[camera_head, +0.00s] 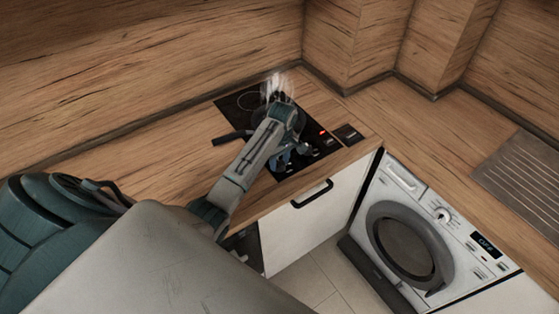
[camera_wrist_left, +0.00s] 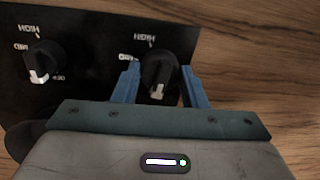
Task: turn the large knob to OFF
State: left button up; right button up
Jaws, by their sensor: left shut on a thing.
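My left gripper (camera_head: 284,158) is over the front part of the black cooktop panel (camera_head: 239,102). In the left wrist view its blue fingers (camera_wrist_left: 159,72) are on both sides of a black knob (camera_wrist_left: 160,68), shut on it. I cannot tell from size which one is the large knob. My right gripper is out of view.
A dark pan handle (camera_head: 230,138) sticks out left on the cooktop, and white steam (camera_head: 276,84) rises behind my arm. A red light (camera_head: 322,132) glows on the panel. A washing machine (camera_head: 410,240) with its own dial (camera_head: 441,215) stands right. The wooden counter (camera_head: 150,150) is clear at left.

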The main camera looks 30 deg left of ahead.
pick_arm(q)
jog(key=shift+n, duration=0.6)
jog(key=o, duration=1)
jog(key=shift+c, duration=0.2)
jog(key=shift+w, duration=0.1)
